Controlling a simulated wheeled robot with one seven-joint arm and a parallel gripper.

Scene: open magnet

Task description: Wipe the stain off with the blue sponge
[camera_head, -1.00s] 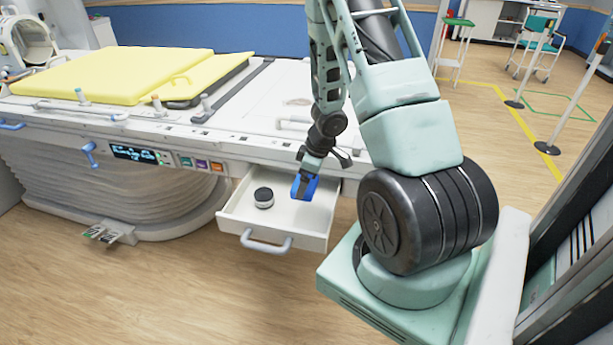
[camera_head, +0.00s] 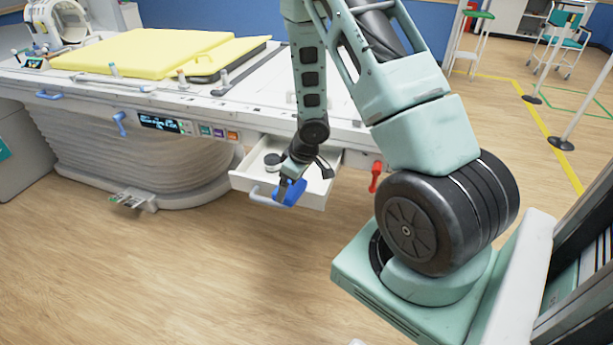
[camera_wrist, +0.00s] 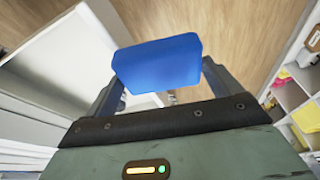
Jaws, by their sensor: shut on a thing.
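The blue sponge (camera_head: 289,193) is between the fingers of my gripper (camera_head: 287,184), above the front part of the open white drawer (camera_head: 320,196). The wrist view shows the blue sponge (camera_wrist: 158,62) held across both fingertips of my gripper (camera_wrist: 160,80). In the head view it hangs near the drawer's grey handle (camera_head: 266,197) and overlaps its right end. I cannot tell whether it touches the drawer. No stain shows clearly now; my arm hides part of the white table top (camera_head: 262,92).
A dark-topped round container (camera_head: 272,160) is in the drawer. A red handle (camera_head: 375,176) sits right of the drawer under the table edge. A yellow pad (camera_head: 150,50) lies on the table's left part. The wooden floor (camera_head: 190,270) in front is clear.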

